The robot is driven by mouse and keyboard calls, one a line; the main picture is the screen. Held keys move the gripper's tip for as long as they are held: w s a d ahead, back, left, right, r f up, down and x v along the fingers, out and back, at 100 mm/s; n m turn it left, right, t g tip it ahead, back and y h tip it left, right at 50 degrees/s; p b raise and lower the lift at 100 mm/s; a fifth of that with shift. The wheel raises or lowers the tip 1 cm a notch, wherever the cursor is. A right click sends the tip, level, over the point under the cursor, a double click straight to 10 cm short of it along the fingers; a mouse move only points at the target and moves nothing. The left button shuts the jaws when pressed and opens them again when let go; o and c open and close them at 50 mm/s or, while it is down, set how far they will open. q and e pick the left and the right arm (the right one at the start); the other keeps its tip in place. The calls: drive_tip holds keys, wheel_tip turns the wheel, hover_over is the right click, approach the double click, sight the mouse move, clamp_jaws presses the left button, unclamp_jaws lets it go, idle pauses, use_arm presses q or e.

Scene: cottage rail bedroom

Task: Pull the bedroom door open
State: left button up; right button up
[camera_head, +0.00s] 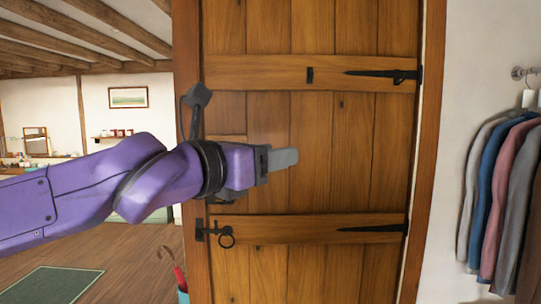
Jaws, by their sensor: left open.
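The bedroom door (330,130) is made of brown wooden planks with two cross boards, and fills the middle of the head view. It looks shut in its wooden frame. A black ring handle (226,238) with a latch plate hangs at the door's left edge on the lower cross board. Black strap hinges (376,229) are on the right side. My purple left arm comes in from the left. My left gripper (284,159) is open and empty, in front of the door planks, above and to the right of the ring handle, apart from it. My right gripper is not in view.
Clothes on hangers (500,190) hang from a wall rail at the right. A stand with a red umbrella (179,275) is left of the door frame. A green rug (52,285) lies on the wooden floor at the left, with open floor around it.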

use_arm(q)
drive_tip(key=b+v, duration=0.2)
drive_tip(key=v, duration=0.8)
drive_tip(key=shift+a, duration=0.2)
drive_tip(key=shift+s, duration=0.15)
